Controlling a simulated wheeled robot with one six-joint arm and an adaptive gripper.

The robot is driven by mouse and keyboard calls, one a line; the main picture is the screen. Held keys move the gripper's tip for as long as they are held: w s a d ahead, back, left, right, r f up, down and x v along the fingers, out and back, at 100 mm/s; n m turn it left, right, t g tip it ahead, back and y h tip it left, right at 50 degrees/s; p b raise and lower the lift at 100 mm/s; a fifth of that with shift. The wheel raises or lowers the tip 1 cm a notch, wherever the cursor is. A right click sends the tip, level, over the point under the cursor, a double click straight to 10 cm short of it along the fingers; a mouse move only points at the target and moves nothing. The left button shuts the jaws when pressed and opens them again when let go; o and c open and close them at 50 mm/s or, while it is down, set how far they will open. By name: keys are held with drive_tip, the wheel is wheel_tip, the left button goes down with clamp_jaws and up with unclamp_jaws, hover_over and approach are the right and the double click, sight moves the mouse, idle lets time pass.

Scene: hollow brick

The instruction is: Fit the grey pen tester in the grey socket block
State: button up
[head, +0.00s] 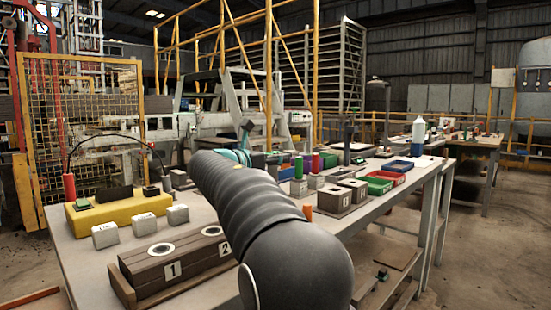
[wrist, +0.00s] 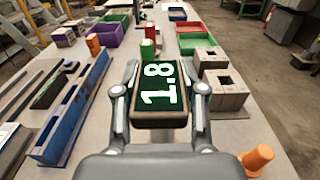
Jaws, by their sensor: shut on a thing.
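My gripper (wrist: 160,92) is shut on the grey pen tester (wrist: 137,122), with a finger on each side of it. The tester's green display faces the wrist camera and reads 1.8; its lower part is hidden. To the right in the wrist view are two greyish blocks with square holes: a nearer one (wrist: 237,98) and a farther one (wrist: 199,63). I cannot tell for sure which is the grey socket block. Both blocks also show in the head view, a nearer one (head: 333,203) and a farther one (head: 353,184). The gripper is apart from both blocks. My arm hides it in the head view.
A blue rack (wrist: 62,140) lies to the left in the wrist view. A green cylinder (wrist: 148,50) stands ahead, and an orange peg (wrist: 257,160) is at lower right. Wooden block (head: 150,272) and yellow box (head: 120,212) are on the table's left. Bare tabletop shows around the blocks.

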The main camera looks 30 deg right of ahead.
drive_tip(key=shift+f, duration=0.3)
drive_tip(key=o, duration=1.1)
drive_tip(key=shift+o, duration=0.2)
drive_tip(key=v, duration=1.2)
drive_tip(key=shift+f, duration=0.1)
